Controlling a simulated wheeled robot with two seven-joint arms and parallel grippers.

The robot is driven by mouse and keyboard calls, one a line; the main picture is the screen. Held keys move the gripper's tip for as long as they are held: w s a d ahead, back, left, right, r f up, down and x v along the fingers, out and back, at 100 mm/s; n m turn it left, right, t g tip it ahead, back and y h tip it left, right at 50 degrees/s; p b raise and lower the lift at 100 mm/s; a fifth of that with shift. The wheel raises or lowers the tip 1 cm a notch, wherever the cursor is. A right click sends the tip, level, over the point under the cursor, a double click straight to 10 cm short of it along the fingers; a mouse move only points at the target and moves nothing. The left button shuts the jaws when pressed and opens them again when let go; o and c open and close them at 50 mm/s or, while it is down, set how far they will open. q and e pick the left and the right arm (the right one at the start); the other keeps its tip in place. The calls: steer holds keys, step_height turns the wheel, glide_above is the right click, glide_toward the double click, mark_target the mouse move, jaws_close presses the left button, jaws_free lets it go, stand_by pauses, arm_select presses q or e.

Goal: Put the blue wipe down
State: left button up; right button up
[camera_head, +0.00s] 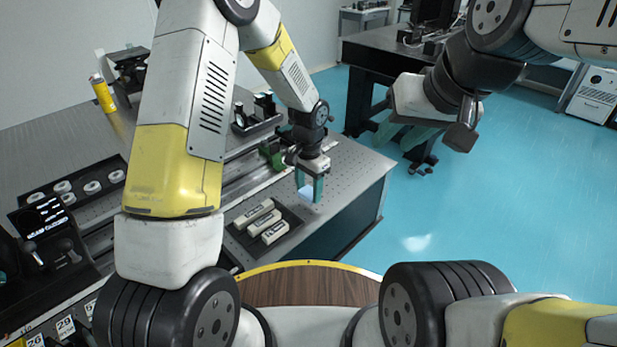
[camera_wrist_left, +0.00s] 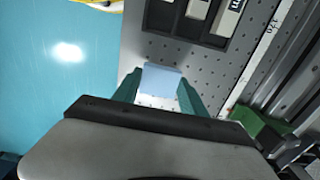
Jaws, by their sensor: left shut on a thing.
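The blue wipe (camera_wrist_left: 160,80) is a pale blue piece between the teal fingers of my left gripper (camera_wrist_left: 160,95) in the left wrist view. In the head view my left gripper (camera_head: 311,187) points down at the grey perforated table (camera_head: 352,172), near its right edge, with a bit of the wipe (camera_head: 306,193) showing between its fingers. The gripper is shut on the wipe. Whether the wipe touches the table is unclear. My right gripper (camera_head: 402,134) hangs over the blue floor at the upper right, its teal fingers apart and empty.
A black tray (camera_head: 238,234) with several pale labelled blocks lies just left of my left gripper. A green part (camera_head: 272,154) and a rail lie behind it. A yellow bottle (camera_head: 102,93) stands at the far left. Bare tabletop lies to the gripper's right.

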mark_target(309, 189)
arm_select(q)
steer(key=shift+w, duration=0.65)
steer(key=shift+s+f, duration=0.1)
steer(key=shift+f, duration=1.7)
steer(key=shift+f, duration=0.15)
steer(key=o, duration=1.3)
